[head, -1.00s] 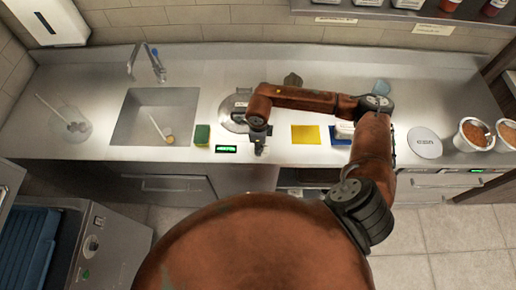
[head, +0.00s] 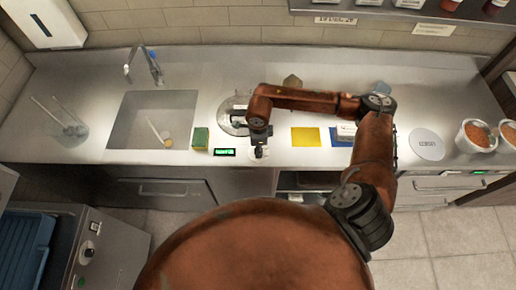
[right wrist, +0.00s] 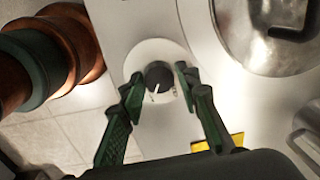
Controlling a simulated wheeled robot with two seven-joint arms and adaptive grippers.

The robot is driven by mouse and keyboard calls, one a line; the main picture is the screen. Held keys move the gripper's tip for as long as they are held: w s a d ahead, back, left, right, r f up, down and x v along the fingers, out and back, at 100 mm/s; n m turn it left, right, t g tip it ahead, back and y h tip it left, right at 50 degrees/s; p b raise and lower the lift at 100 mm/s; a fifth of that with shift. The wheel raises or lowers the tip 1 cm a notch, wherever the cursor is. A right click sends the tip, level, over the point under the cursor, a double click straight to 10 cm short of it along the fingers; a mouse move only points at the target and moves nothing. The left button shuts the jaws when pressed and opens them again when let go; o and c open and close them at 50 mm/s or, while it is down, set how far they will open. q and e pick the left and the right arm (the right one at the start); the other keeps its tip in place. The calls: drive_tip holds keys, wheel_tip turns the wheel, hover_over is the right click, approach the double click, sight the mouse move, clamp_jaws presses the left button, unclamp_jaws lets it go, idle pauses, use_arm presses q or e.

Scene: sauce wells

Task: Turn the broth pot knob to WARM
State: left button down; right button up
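The broth pot (head: 231,127) is set into the counter with a metal lid, partly hidden by my right arm in the head view. Its lid (right wrist: 262,38) also shows at the top right of the right wrist view. The knob (right wrist: 158,75) is black, on a round pale dial plate, with a white pointer line toward the lower left of that picture. The dial labels are too small to read. My right gripper (right wrist: 159,75) is open, its two green fingers on either side of the knob with small gaps visible. It also shows in the head view (head: 260,150). My left gripper is out of view.
A green lit display (head: 225,152) and a green-yellow sponge (head: 201,138) lie left of my right gripper. A yellow cloth (head: 305,137) lies to its right. The sink (head: 124,128) is further left. Bowls of brown food (head: 476,136) stand at the far right.

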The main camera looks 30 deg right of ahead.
drive_tip(key=o, duration=0.3)
wheel_tip(320, 180, up, 12)
drive_tip(key=shift+s+a, duration=0.15)
drive_tip(key=shift+s, duration=0.15)
drive_tip(key=shift+a+f, duration=0.1)
idle(0.7)
